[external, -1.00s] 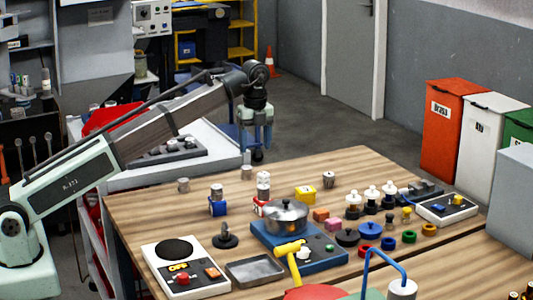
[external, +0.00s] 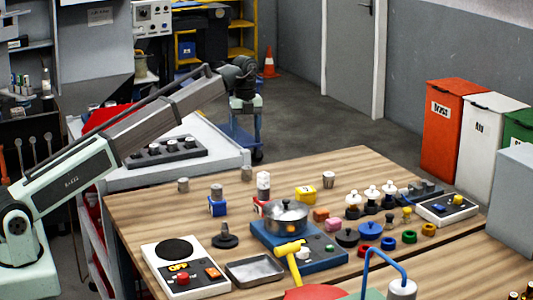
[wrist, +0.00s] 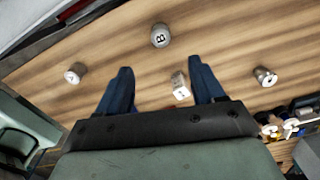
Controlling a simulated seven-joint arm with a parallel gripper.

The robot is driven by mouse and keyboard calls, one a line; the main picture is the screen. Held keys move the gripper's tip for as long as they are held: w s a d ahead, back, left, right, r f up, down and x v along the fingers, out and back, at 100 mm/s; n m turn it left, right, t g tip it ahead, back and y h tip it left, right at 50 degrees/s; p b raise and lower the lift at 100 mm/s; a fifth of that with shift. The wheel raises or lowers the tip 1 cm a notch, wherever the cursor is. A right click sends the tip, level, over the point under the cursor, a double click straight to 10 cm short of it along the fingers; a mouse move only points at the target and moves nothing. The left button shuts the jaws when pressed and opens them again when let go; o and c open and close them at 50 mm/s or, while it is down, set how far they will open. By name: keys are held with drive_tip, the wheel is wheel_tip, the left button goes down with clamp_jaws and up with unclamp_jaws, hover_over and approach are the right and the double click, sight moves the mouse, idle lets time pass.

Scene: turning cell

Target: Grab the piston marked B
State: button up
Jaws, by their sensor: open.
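The piston marked B (wrist: 160,36) is a small grey cylinder with a black B on its pale round top. It stands on the wooden table in the wrist view, beyond my fingertips and roughly centred between them. My gripper (wrist: 163,74) is open, with two dark blue fingers apart and nothing held. A pale piece (wrist: 180,86) shows between the fingers, nearer the right one, lower in the picture than the B piston. In the external view my gripper (external: 246,106) hangs high beyond the table's back-left edge. I cannot tell there which cylinder carries the B.
Other grey cylinders stand left (wrist: 75,73) and right (wrist: 265,76) in the wrist view. In the external view a pot (external: 286,217) on a blue base, a hot plate (external: 176,248) and a metal tray (external: 255,270) fill the table's front. Bins stand at right.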

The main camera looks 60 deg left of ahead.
sight(247, 167)
wheel_tip(247, 167, down, 14)
drive_tip(key=shift+r, duration=0.2)
drive_tip(key=c, duration=1.2)
